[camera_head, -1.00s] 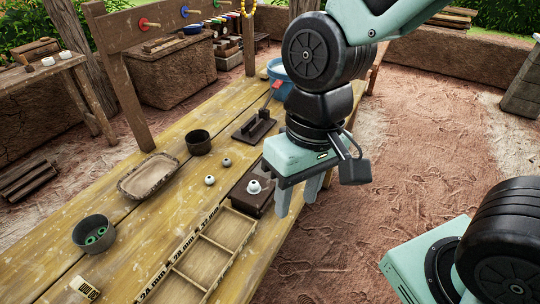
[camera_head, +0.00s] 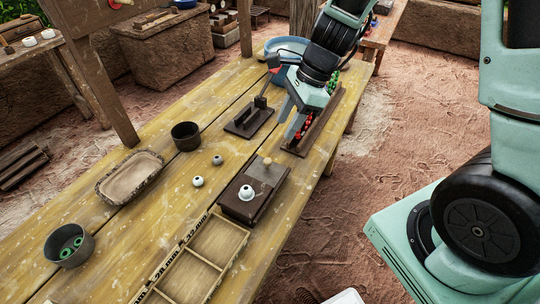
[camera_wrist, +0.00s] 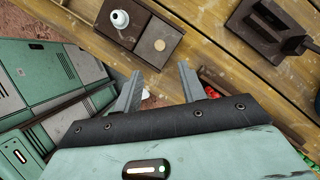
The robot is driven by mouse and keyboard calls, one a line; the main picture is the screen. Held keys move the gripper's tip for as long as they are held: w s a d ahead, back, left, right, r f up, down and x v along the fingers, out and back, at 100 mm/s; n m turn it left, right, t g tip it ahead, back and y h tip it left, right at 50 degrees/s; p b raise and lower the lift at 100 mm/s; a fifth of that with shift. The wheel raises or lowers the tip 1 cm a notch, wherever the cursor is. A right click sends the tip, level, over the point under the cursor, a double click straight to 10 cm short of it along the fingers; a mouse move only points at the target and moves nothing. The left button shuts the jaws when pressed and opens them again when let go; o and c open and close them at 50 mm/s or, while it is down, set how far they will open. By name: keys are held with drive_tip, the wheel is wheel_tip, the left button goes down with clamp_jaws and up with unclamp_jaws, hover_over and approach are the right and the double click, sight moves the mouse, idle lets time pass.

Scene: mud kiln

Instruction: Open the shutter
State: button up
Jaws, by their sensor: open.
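A dark brown box (camera_head: 236,209) sits near the table's right edge, with a white knob-like piece (camera_head: 246,193) on top. The wrist view also shows the white piece (camera_wrist: 120,19) and the wooden knob (camera_wrist: 159,44). My gripper (camera_head: 292,122) is beyond the box, above the table's right side. Its fingers (camera_wrist: 160,71) are apart with nothing between them, pointing toward the wooden-knob side.
A dark stand with an upright handle (camera_head: 249,121) is left of my gripper. A narrow brown tray (camera_head: 316,123) with red and green pieces lies close beside the gripper. A divided wooden tray (camera_head: 218,243), a dark cup (camera_head: 186,136) and two small balls are nearer.

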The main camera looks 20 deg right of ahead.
sight(268, 160)
drive_tip(key=b+x, duration=0.2)
drive_tip(key=x, duration=0.9)
drive_tip(key=shift+f+b, duration=0.1)
drive_tip(key=shift+b, duration=0.3)
drive_tip(key=shift+c, duration=0.3)
